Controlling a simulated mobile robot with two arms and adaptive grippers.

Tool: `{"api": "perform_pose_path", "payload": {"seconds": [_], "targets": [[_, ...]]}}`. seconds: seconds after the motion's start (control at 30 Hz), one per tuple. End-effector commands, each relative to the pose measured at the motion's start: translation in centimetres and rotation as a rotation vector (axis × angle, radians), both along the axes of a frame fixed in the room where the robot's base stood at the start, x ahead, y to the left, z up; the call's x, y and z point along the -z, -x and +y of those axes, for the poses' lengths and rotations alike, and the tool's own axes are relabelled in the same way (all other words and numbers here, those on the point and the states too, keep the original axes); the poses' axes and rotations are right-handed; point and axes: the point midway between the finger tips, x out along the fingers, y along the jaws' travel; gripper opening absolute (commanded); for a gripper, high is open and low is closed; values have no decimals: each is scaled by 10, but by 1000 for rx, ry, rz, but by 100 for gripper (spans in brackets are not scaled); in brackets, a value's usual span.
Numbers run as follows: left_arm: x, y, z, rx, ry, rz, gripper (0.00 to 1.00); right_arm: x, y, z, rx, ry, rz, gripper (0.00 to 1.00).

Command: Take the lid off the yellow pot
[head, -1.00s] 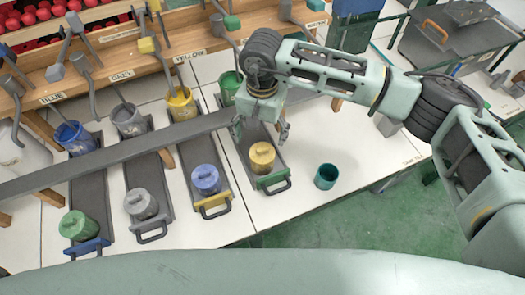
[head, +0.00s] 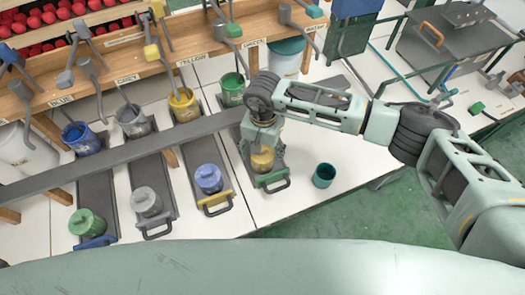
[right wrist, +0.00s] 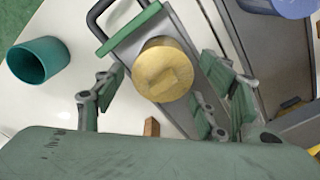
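The yellow pot (head: 262,161) stands on the tray with the green front and dark handle, its lid on top. The right wrist view looks down on the pale yellow lid (right wrist: 164,68) with its raised bar grip. My right gripper (head: 262,146) is over the pot in the head view and hides part of it. In the right wrist view my right gripper (right wrist: 158,97) has its fingers wide apart, one on each side of the lid, with nothing between them touching. My left gripper is not in view.
A blue lidded pot (head: 209,179), a grey one (head: 146,202) and a green one (head: 87,222) stand on trays to the left. A grey rail (head: 100,163) crosses behind them.

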Motion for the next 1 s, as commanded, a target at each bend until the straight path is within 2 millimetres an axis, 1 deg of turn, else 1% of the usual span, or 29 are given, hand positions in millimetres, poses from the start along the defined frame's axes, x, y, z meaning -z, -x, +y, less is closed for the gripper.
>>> {"api": "perform_pose_path", "payload": {"seconds": [0.03,0.3,0.53,0.67,0.77,0.87,0.9,1.0], "targets": [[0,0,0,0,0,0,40,0,0,0,0,0,0,58],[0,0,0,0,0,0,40,0,0,0,0,0,0,35],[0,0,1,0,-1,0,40,-1,0,0,0,-1,0,35],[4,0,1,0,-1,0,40,-5,-1,1,-1,-2,-3,35],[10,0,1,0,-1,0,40,-14,-1,1,-2,-2,-3,35],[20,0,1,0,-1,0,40,-31,-2,1,-3,-4,-7,35],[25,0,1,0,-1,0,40,-40,-2,1,-4,-4,-8,35],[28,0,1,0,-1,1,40,-50,11,-18,-2,-1,-3,35]]}}
